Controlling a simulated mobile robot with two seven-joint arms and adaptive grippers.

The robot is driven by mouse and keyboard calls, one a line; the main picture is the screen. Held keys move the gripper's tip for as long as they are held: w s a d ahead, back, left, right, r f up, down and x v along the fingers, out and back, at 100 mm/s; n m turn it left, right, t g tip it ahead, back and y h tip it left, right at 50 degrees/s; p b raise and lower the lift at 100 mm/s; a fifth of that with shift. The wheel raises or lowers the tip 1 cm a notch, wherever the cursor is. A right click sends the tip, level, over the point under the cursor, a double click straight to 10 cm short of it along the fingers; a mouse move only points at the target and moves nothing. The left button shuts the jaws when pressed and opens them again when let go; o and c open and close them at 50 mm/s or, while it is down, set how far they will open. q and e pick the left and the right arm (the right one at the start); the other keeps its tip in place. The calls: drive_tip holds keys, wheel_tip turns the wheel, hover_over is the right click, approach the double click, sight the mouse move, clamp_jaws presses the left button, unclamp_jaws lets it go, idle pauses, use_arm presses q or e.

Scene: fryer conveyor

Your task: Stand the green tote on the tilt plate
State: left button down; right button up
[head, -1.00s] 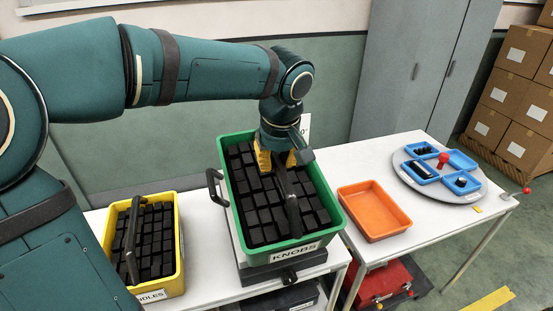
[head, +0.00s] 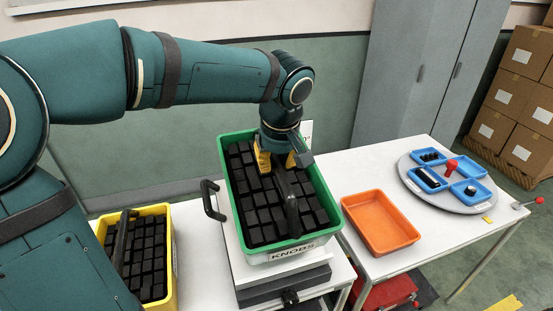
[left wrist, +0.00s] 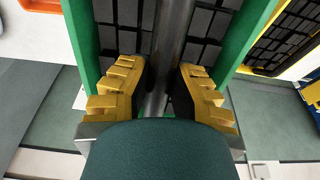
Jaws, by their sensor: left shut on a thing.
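The green tote (head: 324,222), labelled KNOBS and filled with black blocks, appears level and held just above the tilt plate. The tilt plate (head: 285,272) has a white top on a dark base; its front strip shows below the tote, and the tote hides most of the rest. My left gripper (head: 277,162), with yellow fingers, is shut on the tote's dark bar handle (head: 290,205). In the left wrist view, the fingers (left wrist: 160,92) flank this handle (left wrist: 172,45) between the tote's green walls (left wrist: 82,35). My right gripper is not in view.
A yellow tote (head: 169,215) of black blocks stands left on the white table. A black handle (head: 212,200) rises left of the green tote. Right are an orange tray (head: 380,222) and a round turntable (head: 455,200) with blue trays. A red case (head: 385,290) lies below.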

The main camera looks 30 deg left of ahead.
sight(274, 180)
use_arm(q)
drive_tip(key=shift+b+x, duration=2.5)
drive_tip(key=shift+x, duration=1.05)
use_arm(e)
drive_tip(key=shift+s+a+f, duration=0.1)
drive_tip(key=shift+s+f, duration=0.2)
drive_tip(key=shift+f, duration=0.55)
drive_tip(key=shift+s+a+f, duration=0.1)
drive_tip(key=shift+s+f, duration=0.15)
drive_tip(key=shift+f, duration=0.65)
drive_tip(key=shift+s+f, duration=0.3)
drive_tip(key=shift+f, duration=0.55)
use_arm(q)
drive_tip(key=shift+w+a+f+b, duration=0.1)
drive_tip(key=shift+w+f+b, duration=0.05)
drive_tip(key=shift+f+b, duration=0.4)
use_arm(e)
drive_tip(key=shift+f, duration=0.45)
use_arm(q)
drive_tip(key=c, duration=0.9)
unclamp_jaws()
drive_tip(key=shift+o, duration=0.2)
drive_tip(key=shift+f, duration=0.1)
drive_tip(key=v, duration=1.2)
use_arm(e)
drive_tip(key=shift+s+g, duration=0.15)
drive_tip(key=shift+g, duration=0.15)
